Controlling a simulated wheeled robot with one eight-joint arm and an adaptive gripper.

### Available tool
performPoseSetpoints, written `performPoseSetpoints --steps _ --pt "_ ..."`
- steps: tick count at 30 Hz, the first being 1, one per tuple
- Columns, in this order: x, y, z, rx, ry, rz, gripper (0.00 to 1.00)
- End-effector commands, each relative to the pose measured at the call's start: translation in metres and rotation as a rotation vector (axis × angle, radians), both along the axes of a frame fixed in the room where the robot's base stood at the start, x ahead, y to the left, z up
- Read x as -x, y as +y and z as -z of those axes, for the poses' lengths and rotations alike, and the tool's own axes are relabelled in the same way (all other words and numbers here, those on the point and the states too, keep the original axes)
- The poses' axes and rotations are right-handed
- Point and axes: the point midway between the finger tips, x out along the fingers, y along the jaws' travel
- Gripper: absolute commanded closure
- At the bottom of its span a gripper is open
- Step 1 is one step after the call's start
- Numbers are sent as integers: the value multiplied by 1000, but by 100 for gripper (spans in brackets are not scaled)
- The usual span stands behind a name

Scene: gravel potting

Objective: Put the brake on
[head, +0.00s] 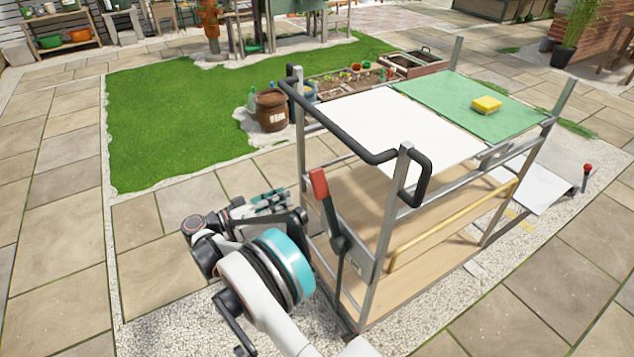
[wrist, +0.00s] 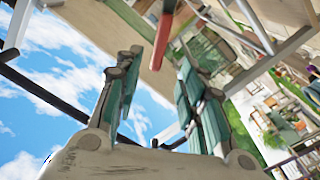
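A metal-framed cart (head: 372,255) stands at the right of the head view. At its near left corner is a lever with a red grip (head: 319,187) and a dark lower arm (head: 339,236). The red grip (wrist: 166,25) shows beyond the gap between the fingertips.
A dark push handle (head: 360,150) juts from the cart above the lever. A yellow sponge (head: 486,104) lies on the green top (head: 445,97). A red-knobbed post (head: 587,170) stands at the far right. Paving (head: 60,235) at left is clear.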

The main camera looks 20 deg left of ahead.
Motion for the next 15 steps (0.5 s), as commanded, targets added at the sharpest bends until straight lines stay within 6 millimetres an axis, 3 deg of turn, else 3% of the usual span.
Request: performPoseSetpoints --steps 15 --pt "-74 -64 2 1 3 1 63"
